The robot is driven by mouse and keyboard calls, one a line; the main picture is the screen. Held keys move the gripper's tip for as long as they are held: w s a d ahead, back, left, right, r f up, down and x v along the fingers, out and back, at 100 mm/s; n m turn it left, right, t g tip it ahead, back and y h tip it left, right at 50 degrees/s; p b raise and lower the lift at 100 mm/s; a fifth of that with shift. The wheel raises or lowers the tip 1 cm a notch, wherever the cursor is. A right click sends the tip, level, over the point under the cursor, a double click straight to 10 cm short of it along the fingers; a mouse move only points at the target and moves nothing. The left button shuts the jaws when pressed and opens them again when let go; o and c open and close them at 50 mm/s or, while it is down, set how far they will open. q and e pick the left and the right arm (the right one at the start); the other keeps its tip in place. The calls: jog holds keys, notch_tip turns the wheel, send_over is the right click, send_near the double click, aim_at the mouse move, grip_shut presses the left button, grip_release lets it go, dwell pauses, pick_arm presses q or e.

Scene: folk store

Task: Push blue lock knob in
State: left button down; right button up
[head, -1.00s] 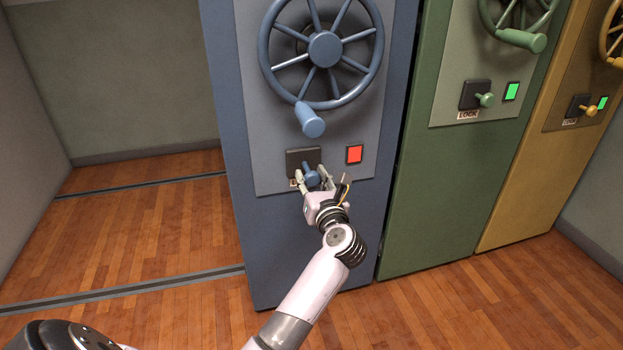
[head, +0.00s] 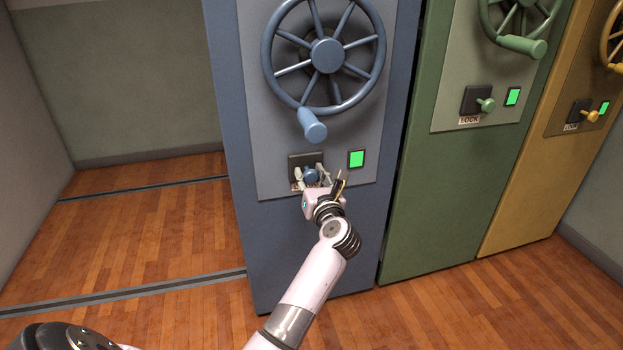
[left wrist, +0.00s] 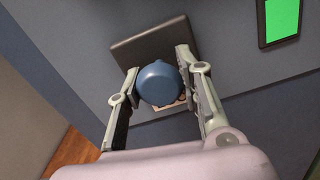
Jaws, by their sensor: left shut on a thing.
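The blue lock knob (head: 311,176) is on a dark plate (head: 294,160) low on the blue shelf unit's front panel (head: 270,150). In the left wrist view the round blue knob (left wrist: 160,83) sits between my two fingers, in front of the dark plate (left wrist: 150,48). My left gripper (head: 310,180) is shut on the knob. The fingers also show in the left wrist view (left wrist: 158,90). The label under the plate is mostly hidden by the gripper. The indicator (head: 356,159) beside the plate is green. My right gripper is not in view.
A blue handwheel (head: 327,55) with a protruding handle (head: 312,126) is above the knob. Green (head: 440,180) and yellow (head: 530,180) units stand to the right, with their own lock knobs and green indicators. The wooden floor (head: 140,225) at left is clear.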

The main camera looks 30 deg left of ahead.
pick_arm(q)
jog(key=c, duration=1.1)
grip_release()
jog(key=shift+w+a, duration=0.1)
jog(key=shift+w, duration=0.05)
jog(key=v, duration=1.2)
